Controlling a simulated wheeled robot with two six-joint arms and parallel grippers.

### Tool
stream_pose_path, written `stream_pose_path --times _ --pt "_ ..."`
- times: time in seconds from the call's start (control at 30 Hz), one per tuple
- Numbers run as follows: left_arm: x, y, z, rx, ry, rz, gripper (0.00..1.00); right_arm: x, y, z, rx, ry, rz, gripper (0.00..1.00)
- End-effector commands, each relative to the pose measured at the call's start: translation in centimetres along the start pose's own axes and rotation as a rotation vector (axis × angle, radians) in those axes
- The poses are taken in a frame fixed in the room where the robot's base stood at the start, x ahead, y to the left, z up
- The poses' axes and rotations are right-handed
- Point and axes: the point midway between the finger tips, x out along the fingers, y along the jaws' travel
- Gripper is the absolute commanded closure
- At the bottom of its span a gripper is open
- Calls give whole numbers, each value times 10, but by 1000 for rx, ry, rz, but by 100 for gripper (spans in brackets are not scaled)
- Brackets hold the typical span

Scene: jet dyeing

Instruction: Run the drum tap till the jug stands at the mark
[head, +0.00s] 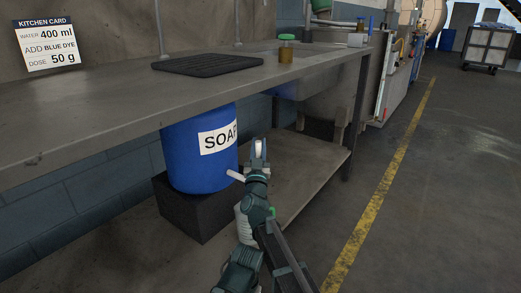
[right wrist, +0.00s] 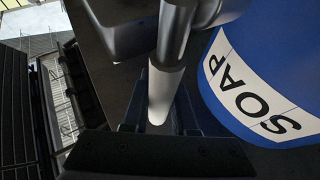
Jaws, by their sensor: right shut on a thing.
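The blue drum (head: 196,160) with a white SOAP label stands on a dark block below the bench; it also fills the right of the right wrist view (right wrist: 270,75). A pale tap pipe (head: 235,175) comes out of its lower front. My right gripper (head: 259,150) is beside the drum, shut on a pale upright bar, which looks like the tap's handle (right wrist: 164,92). In the right wrist view its fingers (right wrist: 158,118) stand either side of this bar. A pale shape beside my right arm cannot be told for sure as the jug. The jug's mark and level cannot be seen. My left gripper is out of view.
The bench top (head: 110,105) overhangs the drum. A black mat (head: 207,64) and a green-lidded jar (head: 286,50) are on it. A low shelf (head: 300,165) lies beyond my gripper. A card (head: 45,43) reads water 400 ml. The floor at right is open.

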Motion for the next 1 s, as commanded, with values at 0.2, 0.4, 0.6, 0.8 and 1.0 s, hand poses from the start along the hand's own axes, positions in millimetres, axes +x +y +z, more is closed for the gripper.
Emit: stream_pose_path --times 0.2,0.4,0.6,0.8,1.0 --pt "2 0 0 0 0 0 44 -2 -1 -1 -8 14 -5 100" --pt "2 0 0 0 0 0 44 -2 -1 -2 -9 14 -5 100" --pt "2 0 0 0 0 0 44 -2 -1 -1 -9 13 -5 53" --pt "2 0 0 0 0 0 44 -2 -1 -1 -8 13 -4 44" --pt "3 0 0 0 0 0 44 -3 0 0 -8 13 -4 44"
